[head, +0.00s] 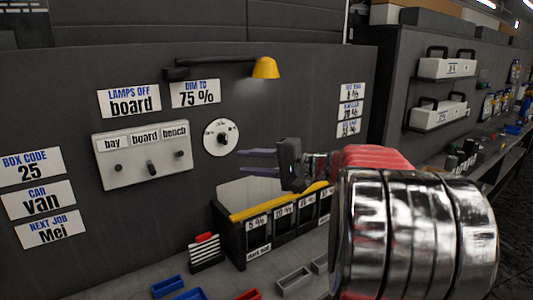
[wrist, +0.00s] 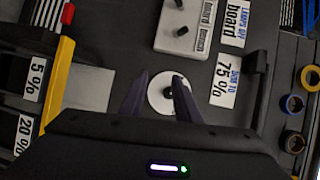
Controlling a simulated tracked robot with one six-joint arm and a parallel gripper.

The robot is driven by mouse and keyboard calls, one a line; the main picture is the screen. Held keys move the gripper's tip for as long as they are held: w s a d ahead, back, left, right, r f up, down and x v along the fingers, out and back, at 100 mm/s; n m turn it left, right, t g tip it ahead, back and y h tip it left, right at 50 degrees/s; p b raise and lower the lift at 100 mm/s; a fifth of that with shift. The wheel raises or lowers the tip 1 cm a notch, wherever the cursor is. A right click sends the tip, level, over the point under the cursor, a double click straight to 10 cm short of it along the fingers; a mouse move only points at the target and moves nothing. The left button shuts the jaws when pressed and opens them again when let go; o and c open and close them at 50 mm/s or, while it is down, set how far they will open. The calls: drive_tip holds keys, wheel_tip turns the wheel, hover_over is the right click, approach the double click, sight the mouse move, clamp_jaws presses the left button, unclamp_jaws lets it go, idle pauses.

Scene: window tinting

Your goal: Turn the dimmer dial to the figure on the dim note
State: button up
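The dimmer dial (head: 221,138) is a white round plate with a dark knob on the dark wall panel. Its small printed figures are too small to read, and so is the setting. The dim note (head: 195,94) above it reads "DIM TO 75 %". My gripper (head: 241,160) is open and empty, its two fingers pointing at the wall just right of and below the dial. In the wrist view the dial (wrist: 157,101) and its dark knob show between and behind the open fingers, which partly cover the plate. The dim note (wrist: 223,80) lies right of them.
A switch plate (head: 116,172) marked bay, board and bench is left of the dial, under a "LAMPS OFF board" note (head: 131,101). A yellow lamp (head: 265,68) juts out above. A yellow-edged rack (head: 236,240) with percent labels stands below my gripper.

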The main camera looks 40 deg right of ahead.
drive_tip(key=s+a+f+n+g+h, duration=0.1)
drive_tip(key=s+a+f+n+g, duration=0.3)
drive_tip(key=a, duration=0.6)
drive_tip(key=s+a+f+n+g, duration=0.1)
drive_tip(key=s+a+f+g, duration=0.25)
drive_tip(key=s+a, duration=0.5)
drive_tip(key=s+a+f+n+h, duration=0.2)
drive_tip(key=s+f+n+h, duration=0.1)
drive_tip(key=s, duration=0.4)
drive_tip(key=s+a+f+n+g+h, duration=0.1)
drive_tip(key=s+a+f+n+h, duration=0.1)
drive_tip(key=s+f+n+h, duration=0.2)
drive_tip(key=shift+s+f, duration=1.05)
drive_tip(key=shift+s, duration=1.2)
drive_tip(key=shift+s+a, duration=0.1)
